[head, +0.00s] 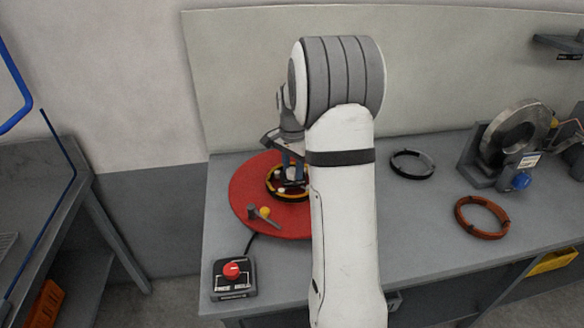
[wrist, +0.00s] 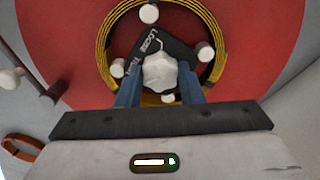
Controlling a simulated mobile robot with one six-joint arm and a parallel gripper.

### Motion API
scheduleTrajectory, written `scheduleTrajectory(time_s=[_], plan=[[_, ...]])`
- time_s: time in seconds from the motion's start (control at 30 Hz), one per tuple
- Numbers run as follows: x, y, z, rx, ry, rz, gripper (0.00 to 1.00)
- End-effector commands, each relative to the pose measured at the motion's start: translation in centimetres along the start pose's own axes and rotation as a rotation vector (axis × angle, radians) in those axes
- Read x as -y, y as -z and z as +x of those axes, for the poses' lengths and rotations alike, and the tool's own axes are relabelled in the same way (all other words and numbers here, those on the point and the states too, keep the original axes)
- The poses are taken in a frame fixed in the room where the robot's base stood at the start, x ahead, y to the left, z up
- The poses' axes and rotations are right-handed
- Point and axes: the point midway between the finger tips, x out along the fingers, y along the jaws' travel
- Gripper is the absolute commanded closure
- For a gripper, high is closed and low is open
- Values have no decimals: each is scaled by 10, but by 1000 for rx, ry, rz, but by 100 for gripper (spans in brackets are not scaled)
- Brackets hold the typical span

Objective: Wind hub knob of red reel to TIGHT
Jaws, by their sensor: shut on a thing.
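The red reel (head: 240,195) lies flat on the grey bench, a wide red disc that also fills the wrist view (wrist: 60,40). A yellow-and-black coil (wrist: 105,40) sits around its hub between several white-tipped pegs. The white hub knob (wrist: 160,73) is at the centre, over a dark plate (wrist: 150,42) lettered LOOSE and, partly covered, what looks like TIGHT. My gripper (wrist: 160,84) has its blue fingers on either side of the knob, shut on it. In the head view my gripper (head: 293,172) is over the hub, and the knob is hidden there.
A box with a red button (head: 232,270) stands at the bench's front left. A black ring (head: 412,150) and a copper coil (head: 482,234) lie to the right, near a grey machine (head: 478,157) with a blue knob (head: 521,181). My arm hides the middle of the bench.

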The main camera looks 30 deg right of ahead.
Motion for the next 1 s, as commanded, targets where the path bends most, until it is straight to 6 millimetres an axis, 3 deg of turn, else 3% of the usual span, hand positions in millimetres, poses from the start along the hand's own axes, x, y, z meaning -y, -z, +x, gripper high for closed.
scheduleTrajectory(time_s=[0.37, 0.4, 0.6, 0.87, 1.0], plan=[[2, 0, -2, -3, 6, 3, 89], [2, 0, -2, -3, 6, 3, 63], [1, 0, -1, -2, 4, 2, 47], [0, 0, -1, -1, 2, 3, 44], [1, 1, -13, -2, 4, 3, 44]])
